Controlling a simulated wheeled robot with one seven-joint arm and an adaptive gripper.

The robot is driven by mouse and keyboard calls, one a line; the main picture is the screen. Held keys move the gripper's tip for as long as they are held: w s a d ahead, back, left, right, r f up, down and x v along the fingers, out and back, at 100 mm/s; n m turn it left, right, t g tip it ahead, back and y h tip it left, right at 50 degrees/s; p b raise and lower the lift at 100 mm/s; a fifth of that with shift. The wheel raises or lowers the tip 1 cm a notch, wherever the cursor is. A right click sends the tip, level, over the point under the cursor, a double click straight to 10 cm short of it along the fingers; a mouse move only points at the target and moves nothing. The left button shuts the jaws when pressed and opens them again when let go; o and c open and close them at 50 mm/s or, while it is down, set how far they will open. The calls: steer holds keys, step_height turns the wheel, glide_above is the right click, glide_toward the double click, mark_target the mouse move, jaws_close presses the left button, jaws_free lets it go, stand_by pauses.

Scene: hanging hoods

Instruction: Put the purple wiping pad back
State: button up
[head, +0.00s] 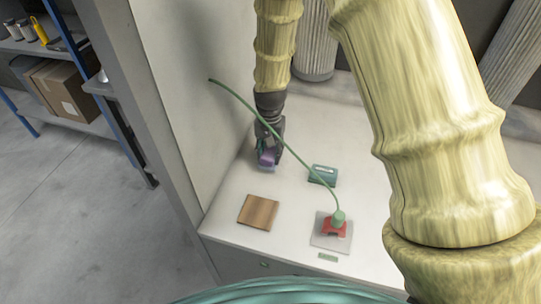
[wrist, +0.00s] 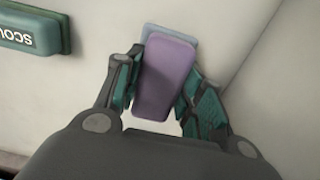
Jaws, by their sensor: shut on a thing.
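The purple wiping pad (head: 266,158) is at the far left part of the white work surface (head: 225,190), close to the side wall. My gripper (head: 268,148) is shut on it from above. In the wrist view the purple pad (wrist: 165,75) sits between the two fingers of my gripper (wrist: 164,80). A pale blue patch (wrist: 186,42) shows just beyond the pad's far end. I cannot tell whether it is part of the pad or a separate thing under it, nor whether the pad touches the surface.
A teal block (head: 323,175) with lettering lies to the right of the pad; it also shows in the wrist view (wrist: 30,32). A wooden square (head: 258,212) lies nearer. A red piece (head: 328,229) sits on a grey plate (head: 318,243); a thin green hose (head: 265,121) arches above the surface.

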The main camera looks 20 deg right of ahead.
mark_target(270, 150)
steer(key=shift+w, duration=0.2)
steer(key=shift+s+f+p, duration=0.1)
steer(key=shift+f+p, duration=0.5)
steer(key=shift+f, duration=1.2)
steer(key=shift+f, duration=0.1)
steer(key=o, duration=1)
steer(key=shift+o, duration=0.2)
steer(key=shift+r+b, duration=1.35)
steer(key=shift+r, duration=4.8)
